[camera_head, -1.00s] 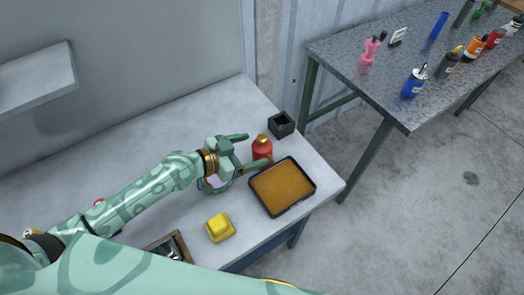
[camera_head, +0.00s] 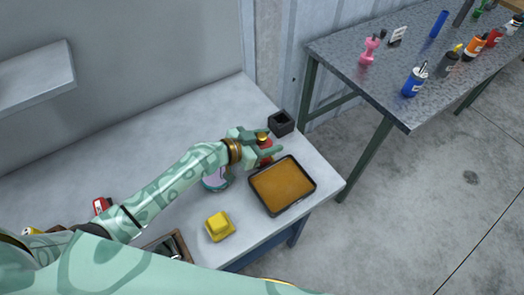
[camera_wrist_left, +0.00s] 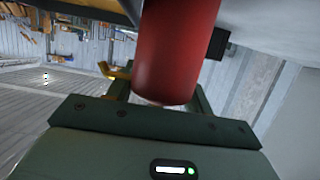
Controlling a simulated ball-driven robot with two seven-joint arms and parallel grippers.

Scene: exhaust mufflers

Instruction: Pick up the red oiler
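The red oiler (camera_head: 267,157), a red can with a gold top, stands on the light workbench, partly hidden by my left gripper. My left gripper (camera_head: 270,143) reaches it from the left, with one finger on the far side and one on the near side. In the left wrist view the oiler's red body (camera_wrist_left: 175,50) rises large between the fingers (camera_wrist_left: 165,95). A small gap shows beside its left side, so the fingers look open around it. My right gripper is not in view.
A black tray with an orange-brown surface (camera_head: 283,186) lies close to the right of the oiler. A black open box (camera_head: 281,123) stands behind it. A yellow block (camera_head: 219,226) is in front. Another red item (camera_head: 102,205) is at the left, beside my arm. A metal table (camera_head: 385,75) holds several bottles.

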